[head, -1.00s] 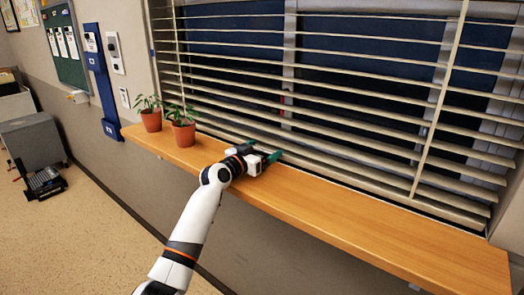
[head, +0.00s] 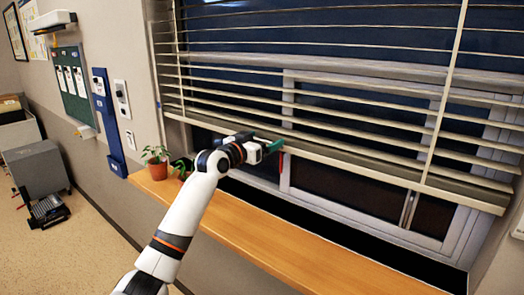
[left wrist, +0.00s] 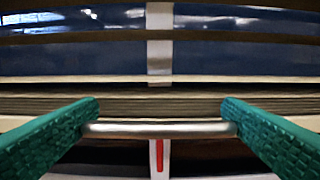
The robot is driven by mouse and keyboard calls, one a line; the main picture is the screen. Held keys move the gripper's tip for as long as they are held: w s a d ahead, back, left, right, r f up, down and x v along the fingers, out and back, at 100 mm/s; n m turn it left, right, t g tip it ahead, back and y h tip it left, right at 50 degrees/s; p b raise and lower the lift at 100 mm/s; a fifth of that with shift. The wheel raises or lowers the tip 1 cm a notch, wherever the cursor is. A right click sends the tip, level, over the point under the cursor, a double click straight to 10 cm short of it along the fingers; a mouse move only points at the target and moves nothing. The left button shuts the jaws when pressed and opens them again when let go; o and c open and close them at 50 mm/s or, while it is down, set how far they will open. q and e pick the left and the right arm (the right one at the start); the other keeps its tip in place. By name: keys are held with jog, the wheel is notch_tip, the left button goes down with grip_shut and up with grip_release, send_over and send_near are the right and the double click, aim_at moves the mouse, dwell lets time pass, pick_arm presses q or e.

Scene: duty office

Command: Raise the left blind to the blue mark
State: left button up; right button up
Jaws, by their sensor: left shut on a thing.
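One wide blind (head: 350,121) of pale slats hangs over the window, its lower slats stacked on the bottom rail (head: 345,160). The rail is well above the sill and slopes across the picture. My left gripper (head: 272,147) is at the rail, left of its middle. In the left wrist view, its green fingers (left wrist: 158,118) are shut on the ends of a metal handle bar (left wrist: 158,129) in front of the stacked slats. A red mark (left wrist: 159,155) shows on the window post just below the bar. My right gripper is not in view.
The wooden sill (head: 250,235) runs below the blind. A potted plant (head: 156,163) stands at its left end; a second one is partly hidden behind my left arm. A blue panel (head: 108,120) is on the wall to the left.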

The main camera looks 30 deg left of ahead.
pick_arm(q)
jog(key=shift+r+p, duration=0.65)
jog(key=shift+r, duration=1.05)
jog(key=o, duration=1)
jog(key=shift+w+f, duration=0.1)
jog(key=s+a+b, duration=0.1)
jog(key=s+b, duration=0.3)
jog(key=s, duration=0.8)
